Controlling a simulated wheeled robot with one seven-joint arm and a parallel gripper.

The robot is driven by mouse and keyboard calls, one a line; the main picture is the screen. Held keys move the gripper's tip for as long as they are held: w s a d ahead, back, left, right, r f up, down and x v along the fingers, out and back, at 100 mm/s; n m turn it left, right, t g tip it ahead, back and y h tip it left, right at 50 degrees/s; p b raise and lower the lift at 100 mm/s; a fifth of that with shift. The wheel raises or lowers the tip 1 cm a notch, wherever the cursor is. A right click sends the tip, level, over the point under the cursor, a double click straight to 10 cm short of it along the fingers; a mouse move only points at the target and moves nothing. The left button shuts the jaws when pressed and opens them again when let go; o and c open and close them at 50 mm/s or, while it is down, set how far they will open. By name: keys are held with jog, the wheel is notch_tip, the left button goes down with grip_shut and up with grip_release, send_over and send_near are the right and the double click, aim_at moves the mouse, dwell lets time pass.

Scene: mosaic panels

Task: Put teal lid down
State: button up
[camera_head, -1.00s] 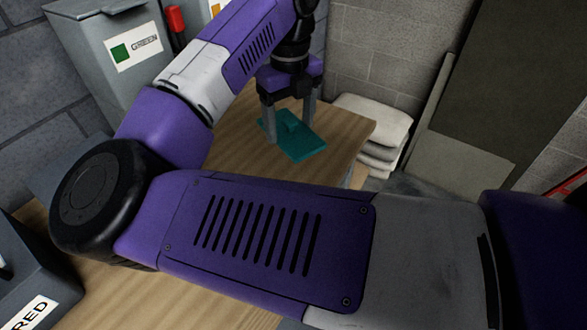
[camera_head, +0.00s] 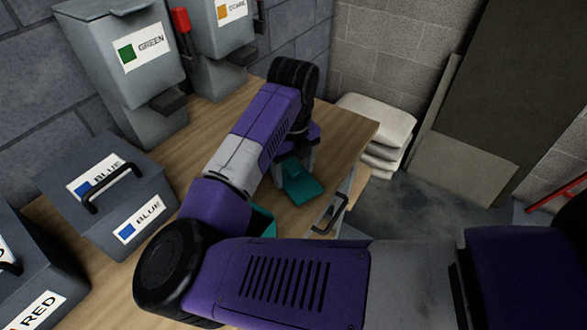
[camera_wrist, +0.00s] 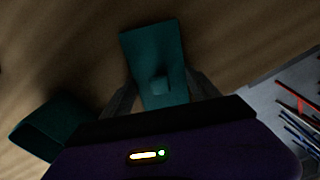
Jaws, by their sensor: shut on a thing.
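The teal lid (camera_head: 303,188) is a flat plate with a small raised knob, at the right part of the wooden table. In the wrist view the lid (camera_wrist: 152,50) lies between my two fingers, its knob between the fingertips. My gripper (camera_head: 294,170) points down and is shut on the lid, partly hidden behind my arm. The lid is close to the tabletop; I cannot tell whether it touches. A teal open box (camera_head: 263,222) stands nearer, mostly hidden by my arm; it also shows at the lower left of the wrist view (camera_wrist: 38,128).
Grey bins labelled GREEN (camera_head: 130,75) and BLUE (camera_head: 105,190) line the table's left and back. A black handle (camera_head: 331,214) is at the table's right side. Thin red and blue items (camera_wrist: 300,115) lie on grey there. White sacks (camera_head: 375,130) are beyond the table.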

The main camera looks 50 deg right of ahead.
jog(key=o, duration=0.9)
jog(key=shift+f, duration=0.15)
jog(key=o, duration=0.4)
